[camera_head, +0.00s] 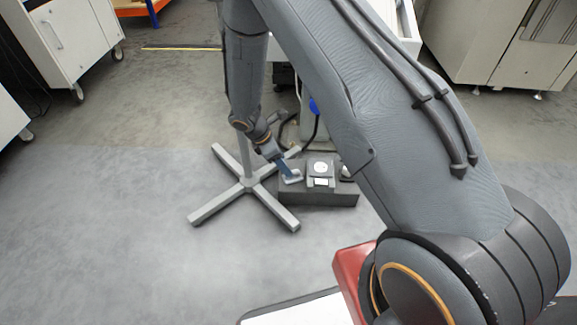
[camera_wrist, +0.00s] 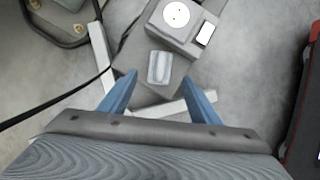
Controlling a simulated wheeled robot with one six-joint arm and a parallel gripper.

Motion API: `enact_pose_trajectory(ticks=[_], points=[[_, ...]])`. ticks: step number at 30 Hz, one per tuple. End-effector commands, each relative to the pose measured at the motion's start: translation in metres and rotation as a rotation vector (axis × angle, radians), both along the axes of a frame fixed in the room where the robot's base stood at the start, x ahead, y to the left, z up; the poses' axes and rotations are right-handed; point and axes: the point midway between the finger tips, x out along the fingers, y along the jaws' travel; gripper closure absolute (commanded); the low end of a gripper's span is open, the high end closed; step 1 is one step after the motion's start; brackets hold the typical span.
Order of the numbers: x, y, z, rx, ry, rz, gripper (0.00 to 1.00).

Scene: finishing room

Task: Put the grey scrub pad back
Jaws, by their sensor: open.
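A small pale grey pad, which looks like the scrub pad (camera_wrist: 159,67), lies on a low dark grey block (camera_head: 318,199). In the head view a pale piece (camera_head: 292,177) at the block's left end seems to be the same pad. My gripper (camera_wrist: 160,78) is open, with its blue fingers spread to either side of the pad's near edge in the wrist view. Nothing is held between the fingers. I cannot tell how high the fingertips are above the pad. In the head view my gripper (camera_head: 286,169) reaches down at the block's left end.
A grey device with a white round disc (camera_head: 320,168) stands on the block, right of the pad. A cross-footed stand (camera_head: 206,212) is close on the left. A black cable (camera_wrist: 60,97) runs nearby. Cabinets stand behind; open floor (camera_head: 110,230) lies front left.

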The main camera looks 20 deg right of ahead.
Motion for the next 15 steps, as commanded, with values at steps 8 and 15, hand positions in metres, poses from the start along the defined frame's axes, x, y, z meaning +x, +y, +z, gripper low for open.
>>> enact_pose_trajectory(ticks=[8, 15], points=[[-0.002, 0.017, 0.039, 0.0, 0.0, 0.001, 0.43], [-0.002, 0.019, 0.044, 0.0, 0.002, 0.0, 0.43]])
